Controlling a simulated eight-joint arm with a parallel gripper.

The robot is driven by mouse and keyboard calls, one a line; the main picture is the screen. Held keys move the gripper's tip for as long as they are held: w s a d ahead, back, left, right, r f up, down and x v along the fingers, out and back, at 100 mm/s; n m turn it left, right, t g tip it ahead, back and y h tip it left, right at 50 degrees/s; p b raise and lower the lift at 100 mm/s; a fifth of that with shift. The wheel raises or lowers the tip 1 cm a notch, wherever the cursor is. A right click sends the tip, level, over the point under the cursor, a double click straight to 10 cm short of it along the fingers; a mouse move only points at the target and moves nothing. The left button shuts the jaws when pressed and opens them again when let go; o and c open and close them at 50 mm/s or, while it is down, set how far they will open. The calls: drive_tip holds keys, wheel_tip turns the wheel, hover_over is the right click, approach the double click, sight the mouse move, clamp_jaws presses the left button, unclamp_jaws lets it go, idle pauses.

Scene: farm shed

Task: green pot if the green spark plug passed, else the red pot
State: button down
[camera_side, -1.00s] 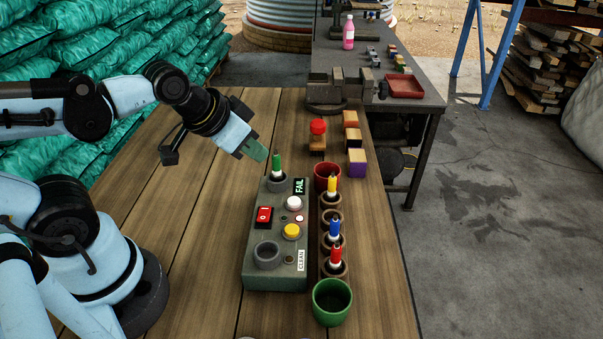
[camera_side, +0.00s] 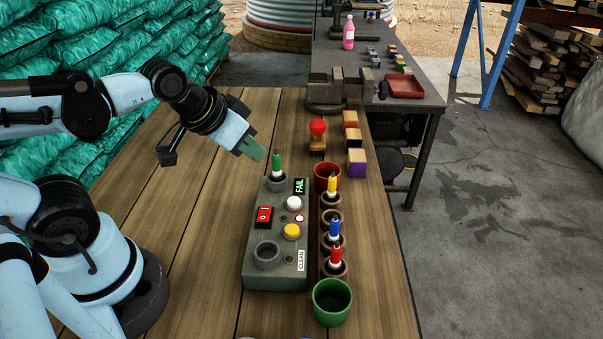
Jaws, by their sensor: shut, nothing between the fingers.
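The green spark plug (camera_side: 277,164) stands upright in the far socket of the grey tester box (camera_side: 275,270). The tester's small display (camera_side: 300,186) reads FAIL. The red pot (camera_side: 326,172) stands to the right of the box's far end. The green pot (camera_side: 332,302) stands to the right of its near end. Both pots look empty from here, though the red pot's inside is partly hidden. My gripper (camera_side: 256,153) is shut and empty, a little above and to the left of the green plug, apart from it.
A rack between the pots holds a yellow plug (camera_side: 331,188), a blue plug (camera_side: 334,231) and a red plug (camera_side: 335,257), with one empty hole. A red-topped stamp (camera_side: 318,130) and several blocks (camera_side: 356,162) stand beyond. The table's left side is clear.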

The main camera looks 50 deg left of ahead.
sight(274, 155)
idle(0.5)
drive_tip(key=c, duration=1)
unclamp_jaws()
wheel_tip(274, 155, up, 6)
drive_tip(key=m+g, duration=0.2)
drive_tip(key=g, duration=0.1)
drive_tip(key=shift+h, duration=0.3)
drive_tip(key=shift+w+x, duration=0.2)
drive_tip(key=shift+x, duration=2.8)
drive_tip(key=shift+w+x, duration=0.2)
drive_tip(key=shift+x, duration=2.75)
